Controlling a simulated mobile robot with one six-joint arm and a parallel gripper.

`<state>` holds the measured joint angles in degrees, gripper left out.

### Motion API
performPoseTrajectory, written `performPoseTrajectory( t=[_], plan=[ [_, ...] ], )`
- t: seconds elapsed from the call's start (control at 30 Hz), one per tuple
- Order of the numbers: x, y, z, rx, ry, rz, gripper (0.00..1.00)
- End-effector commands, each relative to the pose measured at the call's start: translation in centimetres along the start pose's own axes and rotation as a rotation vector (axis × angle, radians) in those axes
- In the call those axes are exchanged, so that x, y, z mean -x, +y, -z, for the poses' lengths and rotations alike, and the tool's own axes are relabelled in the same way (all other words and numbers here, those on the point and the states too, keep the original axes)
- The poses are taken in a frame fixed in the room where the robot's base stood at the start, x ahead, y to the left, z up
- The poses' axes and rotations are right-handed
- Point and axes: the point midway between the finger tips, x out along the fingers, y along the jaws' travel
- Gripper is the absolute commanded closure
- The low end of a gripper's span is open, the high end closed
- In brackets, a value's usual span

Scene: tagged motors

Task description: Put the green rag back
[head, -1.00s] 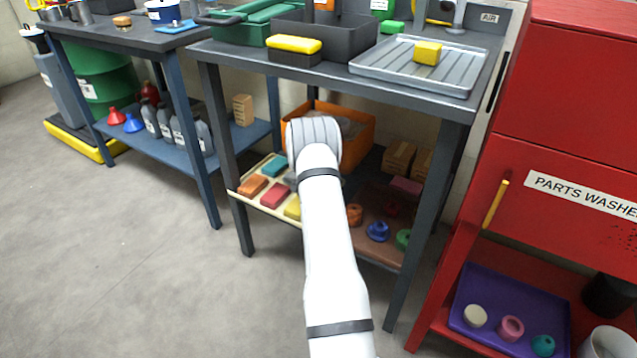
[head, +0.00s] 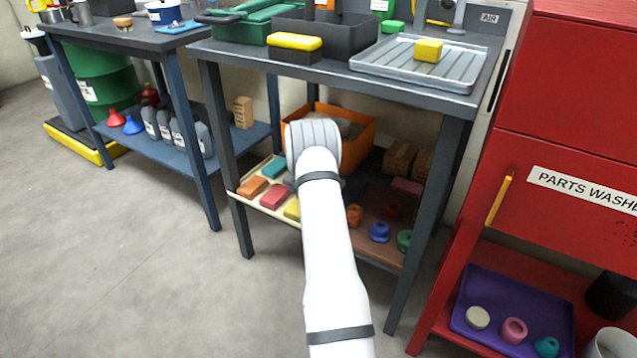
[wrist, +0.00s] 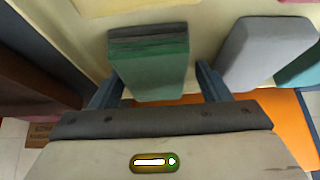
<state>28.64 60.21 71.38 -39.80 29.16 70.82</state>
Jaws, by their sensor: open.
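In the wrist view, the green rag (wrist: 150,72), a folded block with a darker end, sits on the cream tray (wrist: 212,17). My gripper (wrist: 160,84) is open, with one finger on each side of the rag's near end. I cannot tell whether either finger touches it. A grey block (wrist: 262,48) lies to its right, with a teal one (wrist: 304,70) at the picture's edge. In the head view, the tray (head: 237,190) stands on the bench's lower shelf. My arm hides the green rag and my gripper there.
The tray also holds orange (head: 252,187), red (head: 274,197) and yellow (head: 292,209) blocks. An orange bin (head: 362,135) stands behind it. Coloured rings (head: 379,232) lie on the shelf to the right. The bench top (head: 420,92) is above, and a leg (head: 228,160) stands left.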

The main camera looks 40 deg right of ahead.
Motion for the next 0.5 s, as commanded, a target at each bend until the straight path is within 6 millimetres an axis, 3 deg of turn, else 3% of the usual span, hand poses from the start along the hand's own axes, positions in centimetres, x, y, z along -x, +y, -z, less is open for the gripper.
performPoseTrajectory(
  t=[0.03,0.5],
  plan=[
    [-1.12,1.09,-0.88,0.0,-0.018,-0.021,0.2],
    [-0.87,1.31,-0.72,-0.002,-0.021,-0.027,0.2]
  ],
)
